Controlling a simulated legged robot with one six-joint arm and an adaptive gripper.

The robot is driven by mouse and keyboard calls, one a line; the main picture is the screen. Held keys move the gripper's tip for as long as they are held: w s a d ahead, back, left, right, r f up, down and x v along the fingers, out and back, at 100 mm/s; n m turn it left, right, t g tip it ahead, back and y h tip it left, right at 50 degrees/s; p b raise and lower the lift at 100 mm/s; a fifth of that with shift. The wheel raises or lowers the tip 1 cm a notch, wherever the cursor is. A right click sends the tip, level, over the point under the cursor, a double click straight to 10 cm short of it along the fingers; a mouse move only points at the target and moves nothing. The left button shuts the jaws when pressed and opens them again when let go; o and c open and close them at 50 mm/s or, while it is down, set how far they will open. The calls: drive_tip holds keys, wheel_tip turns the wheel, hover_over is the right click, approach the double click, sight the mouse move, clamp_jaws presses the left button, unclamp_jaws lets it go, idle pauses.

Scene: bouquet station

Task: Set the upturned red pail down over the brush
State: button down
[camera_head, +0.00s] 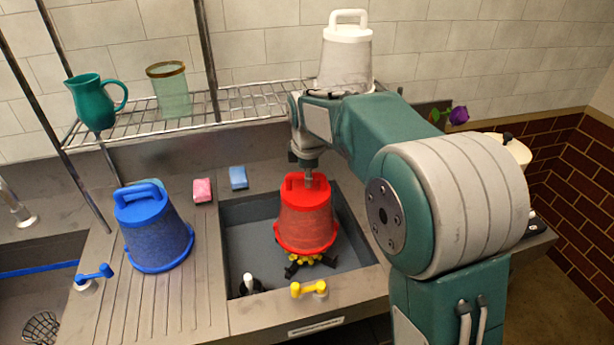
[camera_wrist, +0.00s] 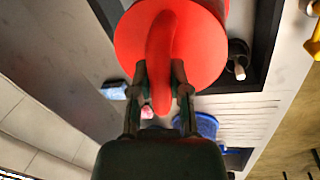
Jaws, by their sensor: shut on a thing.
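The red pail (camera_head: 306,222) is upturned over the sink, its wide rim down and its handle on top. My gripper (camera_head: 308,178) is shut on the handle. In the wrist view, the fingers (camera_wrist: 160,90) close on both sides of the red handle (camera_wrist: 160,48), above the pail's round base (camera_wrist: 205,48). Yellow bristles on spread black feet, which look like the brush (camera_head: 313,261), show just below the pail's rim. The brush's upper part is hidden by the pail. The rim looks raised off the sink floor.
The sink (camera_head: 247,240) holds a black piece with a white knob (camera_head: 249,284) at its front left. A yellow tap (camera_head: 309,288) is on the front edge. A blue pail (camera_head: 155,235) stands left; pink (camera_head: 202,190) and blue (camera_head: 238,177) sponges lie behind.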

sight(307, 193)
drive_tip(key=shift+a+f, duration=0.1)
drive_tip(key=shift+f, duration=3.65)
drive_tip(key=c, duration=0.5)
unclamp_jaws()
drive_tip(key=r, duration=0.4)
drive_tip(key=s+r, duration=0.1)
drive_tip(key=r, duration=0.2)
drive_tip(key=s+r, duration=0.1)
drive_tip(key=r, duration=0.3)
drive_tip(key=shift+s+a+r, duration=0.1)
drive_tip(key=shift+a+r, duration=0.05)
drive_tip(key=shift+r, duration=0.15)
drive_tip(key=shift+s, duration=0.1)
